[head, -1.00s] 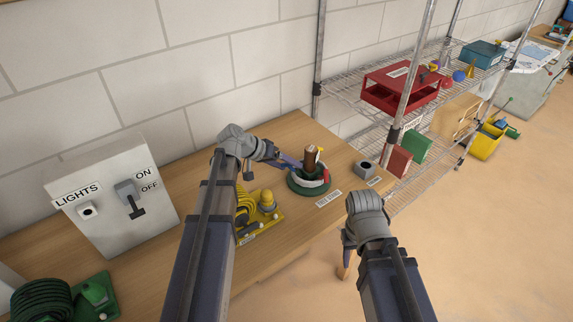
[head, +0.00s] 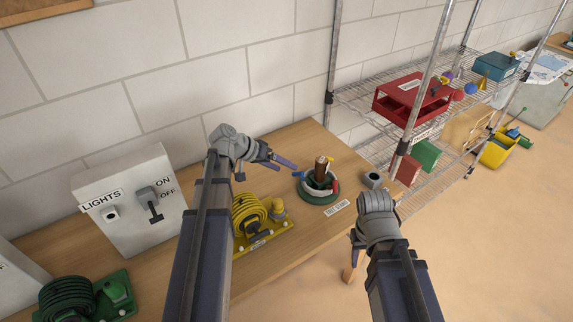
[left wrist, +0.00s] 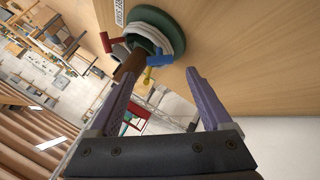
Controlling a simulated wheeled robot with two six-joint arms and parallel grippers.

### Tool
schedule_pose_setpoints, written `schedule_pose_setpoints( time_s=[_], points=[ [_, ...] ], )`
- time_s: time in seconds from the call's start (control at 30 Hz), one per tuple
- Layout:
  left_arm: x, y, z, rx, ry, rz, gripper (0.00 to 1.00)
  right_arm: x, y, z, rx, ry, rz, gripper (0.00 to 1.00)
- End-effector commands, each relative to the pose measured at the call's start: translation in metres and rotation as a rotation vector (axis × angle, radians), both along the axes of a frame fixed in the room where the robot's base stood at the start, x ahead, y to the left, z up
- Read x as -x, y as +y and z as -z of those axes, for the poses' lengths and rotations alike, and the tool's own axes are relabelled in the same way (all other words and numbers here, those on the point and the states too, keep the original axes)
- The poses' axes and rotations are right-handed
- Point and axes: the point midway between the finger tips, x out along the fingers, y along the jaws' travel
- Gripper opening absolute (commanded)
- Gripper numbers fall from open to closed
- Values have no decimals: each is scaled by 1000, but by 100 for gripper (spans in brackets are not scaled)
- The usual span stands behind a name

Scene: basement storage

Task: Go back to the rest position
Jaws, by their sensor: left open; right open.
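My left gripper (head: 279,161) is open and empty above the wooden table, left of the round green base (head: 319,195) with a white ring and brown post (head: 322,167). In the left wrist view my open left gripper (left wrist: 160,88) shows the same green base (left wrist: 172,33) ahead, with red, blue and yellow pegs on it. The brown post (left wrist: 130,65) lies near one finger in that view; I cannot tell the gap. My right arm (head: 378,215) is at the table's front right edge; its fingertips are hidden.
A wire shelf (head: 350,97) with a red box (head: 410,95) stands right. The floor at right is open.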

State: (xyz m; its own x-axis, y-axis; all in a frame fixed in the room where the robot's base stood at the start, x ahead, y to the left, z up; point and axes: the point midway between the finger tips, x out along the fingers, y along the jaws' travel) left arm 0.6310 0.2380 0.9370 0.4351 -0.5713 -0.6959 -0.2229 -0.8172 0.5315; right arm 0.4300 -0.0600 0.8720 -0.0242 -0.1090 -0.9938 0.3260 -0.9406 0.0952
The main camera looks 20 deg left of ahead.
Motion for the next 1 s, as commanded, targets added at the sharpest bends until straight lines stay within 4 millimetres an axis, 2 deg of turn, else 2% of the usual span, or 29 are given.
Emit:
schedule_pose_setpoints(
  time_s=[0.43,0.53,0.67,0.8,0.9,1.0],
  points=[
    [0,0,0,0,0,0,82,0,0,0,0,0,0,50],
    [4,-8,2,-8,13,13,82,0,0,0,0,0,0,50],
    [25,-47,14,-69,93,68,82,0,0,-2,0,0,0,50],
    [70,-105,35,-210,234,154,82,0,0,-4,0,0,0,50],
    [105,-136,47,-336,320,199,82,0,0,-6,0,0,0,50],
    [138,-157,54,-466,384,225,82,0,0,-7,0,0,0,50]
  ],
)
